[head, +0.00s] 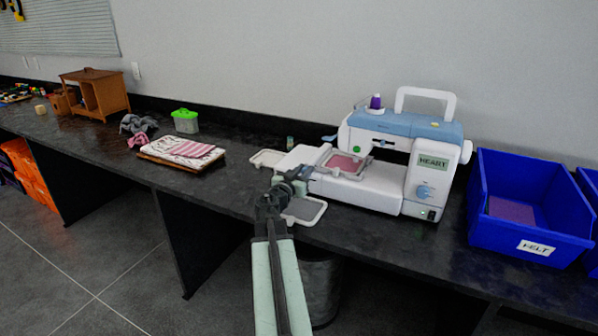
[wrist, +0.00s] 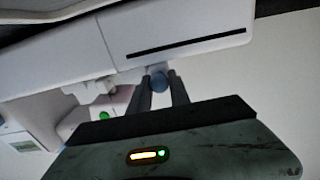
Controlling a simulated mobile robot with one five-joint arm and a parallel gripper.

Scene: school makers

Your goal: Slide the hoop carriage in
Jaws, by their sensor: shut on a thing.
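The white and blue embroidery machine (head: 405,130) stands on the dark counter, with a "HEART" label on its front. A grey hoop (head: 357,176) with pink fabric sits over its white bed, beneath the needle side. The hoop carriage carrying it is hard to tell apart from the bed. My gripper (head: 290,184) is at the machine's left end. The knob sticks out from a white part (wrist: 180,30) with a dark slot. The head view hides the knob.
A blue felt bin (head: 525,225) stands right of the machine.

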